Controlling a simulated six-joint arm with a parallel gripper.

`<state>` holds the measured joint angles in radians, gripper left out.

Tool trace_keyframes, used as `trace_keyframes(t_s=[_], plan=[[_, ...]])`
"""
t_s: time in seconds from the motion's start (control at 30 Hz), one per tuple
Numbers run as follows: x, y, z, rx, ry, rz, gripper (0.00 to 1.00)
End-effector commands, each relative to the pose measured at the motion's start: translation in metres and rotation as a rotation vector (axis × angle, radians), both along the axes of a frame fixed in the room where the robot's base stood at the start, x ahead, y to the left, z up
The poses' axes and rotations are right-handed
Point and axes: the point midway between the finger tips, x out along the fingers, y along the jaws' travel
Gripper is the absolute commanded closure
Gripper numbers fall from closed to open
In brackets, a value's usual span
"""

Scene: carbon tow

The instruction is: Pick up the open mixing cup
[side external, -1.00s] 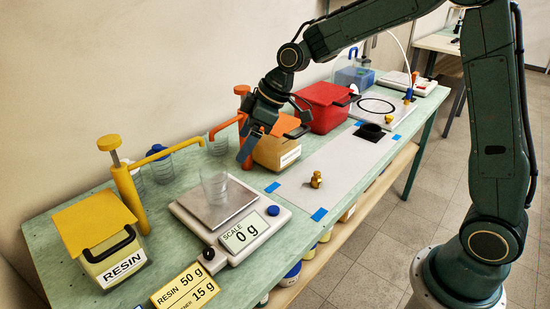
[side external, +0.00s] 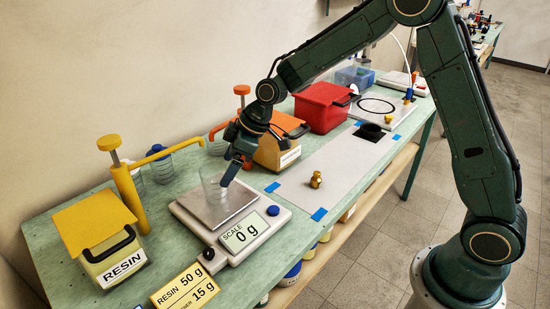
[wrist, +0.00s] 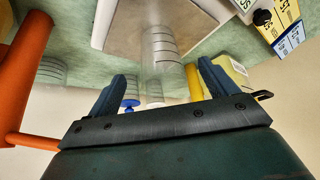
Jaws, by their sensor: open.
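In the wrist view the cup (wrist: 160,46), with graduation lines, shows ahead of the gap between my fingers. My gripper (side external: 229,176) is open and tilted down at the cup's right side in the side view, its finger overlapping the cup's edge there. I cannot tell whether it touches. In the wrist view my gripper's (wrist: 160,84) two blue fingers are apart with nothing held between them.
A yellow resin dispenser (side external: 126,190) stands left of the scale. An orange dispenser (side external: 278,148) stands behind my gripper. More clear cups (side external: 162,168) stand at the back, near the wall. A red box (side external: 322,107) and a brass piece (side external: 316,180) are to the right.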

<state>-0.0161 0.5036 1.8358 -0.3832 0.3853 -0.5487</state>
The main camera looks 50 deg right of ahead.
Motion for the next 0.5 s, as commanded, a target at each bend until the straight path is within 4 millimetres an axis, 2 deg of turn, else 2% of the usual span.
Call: trace_keyframes(t_s=[0.17,0.5], plan=[[0.005,0.005,-0.012,0.0,0.0,0.0,0.15],[0.007,0.007,-0.016,-0.001,-0.001,0.0,0.15]])
